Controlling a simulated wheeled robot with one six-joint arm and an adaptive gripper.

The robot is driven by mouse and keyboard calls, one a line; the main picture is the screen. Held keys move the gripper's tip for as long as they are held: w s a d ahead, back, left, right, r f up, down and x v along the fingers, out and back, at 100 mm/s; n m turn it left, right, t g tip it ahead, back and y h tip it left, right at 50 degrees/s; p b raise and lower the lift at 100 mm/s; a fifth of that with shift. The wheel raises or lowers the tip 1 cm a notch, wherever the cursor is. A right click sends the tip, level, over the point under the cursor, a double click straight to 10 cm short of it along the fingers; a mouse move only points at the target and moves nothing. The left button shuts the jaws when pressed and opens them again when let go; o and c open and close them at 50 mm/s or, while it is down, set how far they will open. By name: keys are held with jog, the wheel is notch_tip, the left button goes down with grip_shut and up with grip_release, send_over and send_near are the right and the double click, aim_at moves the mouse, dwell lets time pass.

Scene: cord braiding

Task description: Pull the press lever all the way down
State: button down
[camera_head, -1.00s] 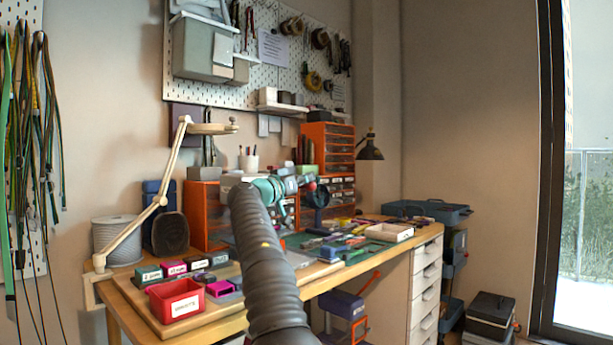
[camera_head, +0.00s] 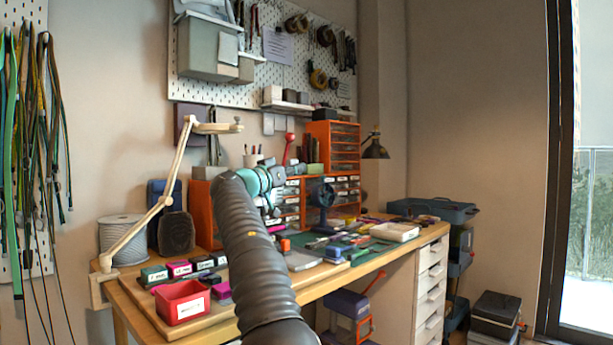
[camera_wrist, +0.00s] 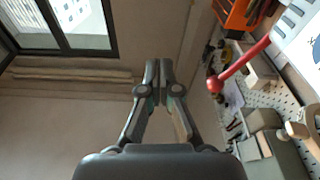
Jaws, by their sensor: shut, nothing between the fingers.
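The press lever (camera_head: 289,143) is a red rod with a round red knob. In the head view it stands nearly upright, knob at the top, just above my gripper (camera_head: 298,169). In the wrist view the lever (camera_wrist: 240,66) slants in from the upper right, its knob right of my gripper (camera_wrist: 158,66) and apart from the fingertips. My gripper is shut and empty. A white, grey-edged body (camera_wrist: 301,40) lies by the lever's far end; I cannot tell whether it is the press. My arm hides the lever's lower end in the head view.
The workbench holds a red bin (camera_head: 180,302), orange drawer units (camera_head: 331,150), a small dark fan-like object (camera_head: 322,197) and a white tray (camera_head: 396,232). A jointed lamp arm (camera_head: 168,185) rises at the left. Open air lies above the bench's right part.

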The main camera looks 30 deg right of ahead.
jog(key=b+v, duration=0.1)
jog(key=v, duration=0.2)
jog(key=shift+s+a+r, duration=0.1)
jog(key=shift+s+a, duration=0.1)
jog(key=shift+a, duration=0.15)
